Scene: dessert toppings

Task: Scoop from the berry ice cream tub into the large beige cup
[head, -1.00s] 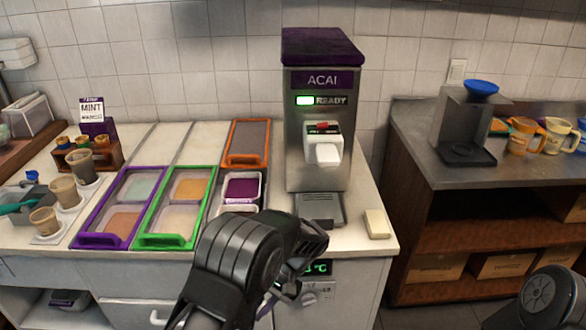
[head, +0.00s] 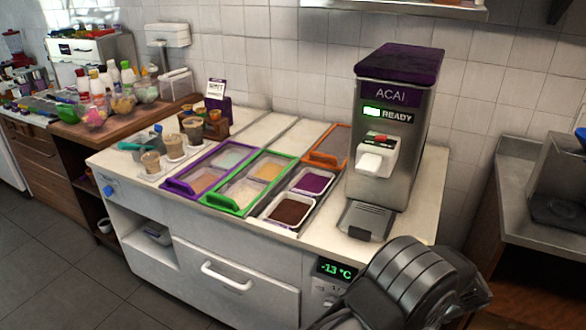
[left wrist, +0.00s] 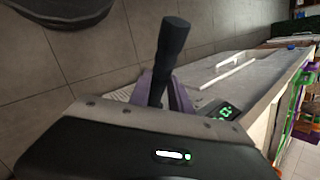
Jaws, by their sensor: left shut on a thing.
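An open tub of deep purple ice cream (head: 312,181), which looks like the berry one, sits in the counter behind an open tub of dark brown (head: 289,211). Three beige-brown cups stand on white coasters at the counter's left. The farthest, the large beige cup (head: 193,130), looks biggest. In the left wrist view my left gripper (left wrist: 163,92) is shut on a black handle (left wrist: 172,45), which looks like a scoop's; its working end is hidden. In the head view only my dark arm shows at lower right, well right of the tubs and cups. My right gripper is not in view.
Purple-framed (head: 186,187) and green-framed (head: 222,203) lids cover tubs left of the open ones. An orange-framed lid (head: 325,160) lies behind. The ACAI machine (head: 392,130) stands right of the tubs. A teal-handled tool (head: 130,147) lies near the cups.

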